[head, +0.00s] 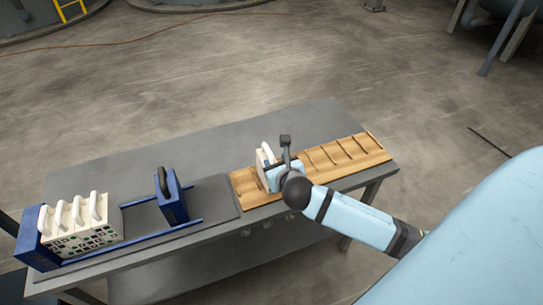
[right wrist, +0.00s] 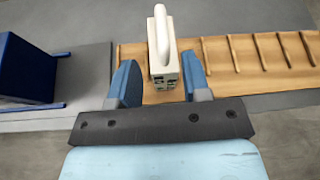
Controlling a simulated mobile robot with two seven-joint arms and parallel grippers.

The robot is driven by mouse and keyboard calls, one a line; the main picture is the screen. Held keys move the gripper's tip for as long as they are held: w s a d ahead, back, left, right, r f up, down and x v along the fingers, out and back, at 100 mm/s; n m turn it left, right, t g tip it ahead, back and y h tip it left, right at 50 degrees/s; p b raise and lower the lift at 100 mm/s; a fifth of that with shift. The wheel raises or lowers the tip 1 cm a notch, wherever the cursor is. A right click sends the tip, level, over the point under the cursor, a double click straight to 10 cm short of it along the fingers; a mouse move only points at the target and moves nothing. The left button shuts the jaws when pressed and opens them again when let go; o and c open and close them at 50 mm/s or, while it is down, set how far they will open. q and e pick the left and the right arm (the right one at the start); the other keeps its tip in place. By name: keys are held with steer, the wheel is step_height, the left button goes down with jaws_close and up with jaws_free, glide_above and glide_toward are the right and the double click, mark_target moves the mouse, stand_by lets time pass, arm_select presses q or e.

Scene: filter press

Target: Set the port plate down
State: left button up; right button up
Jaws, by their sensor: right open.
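The port plate (head: 262,158) is white with a loop handle on top. It stands about upright at the left part of the wooden slotted rack (head: 315,158). In the right wrist view the port plate (right wrist: 164,66) shows dark port markings on its near face. My right gripper (head: 284,174) is at the plate. In the right wrist view its two blue fingers (right wrist: 160,72) are open, one on each side of the plate, with gaps visible. The plate's lower edge is partly hidden, so I cannot tell how it sits in its slot. My left gripper is not in view.
The grey table (head: 130,165) carries a filter press at left, with several white handled plates (head: 82,226), a blue block with a black handle (head: 171,196) and blue rails (head: 160,233). The rack's right slots are empty. The table's back strip is clear.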

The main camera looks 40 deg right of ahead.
steer(key=s+a+f+m+y, duration=0.2)
steer(key=s+a+f+m, duration=0.2)
steer(key=m, duration=0.6)
steer(key=s+a+f+m+g+y, duration=0.1)
steer(key=s+a+f+m+y, duration=0.2)
steer(key=s+a+f+m, duration=0.2)
steer(key=s+a+f+m+y, duration=0.2)
steer(key=s+a+f+m, duration=0.2)
steer(key=s+m, duration=0.6)
steer(key=a+m, duration=0.1)
steer(key=m, duration=0.5)
steer(key=shift+a+f+g, duration=0.25)
steer(key=shift+a+g, duration=0.1)
steer(key=shift+g, duration=0.05)
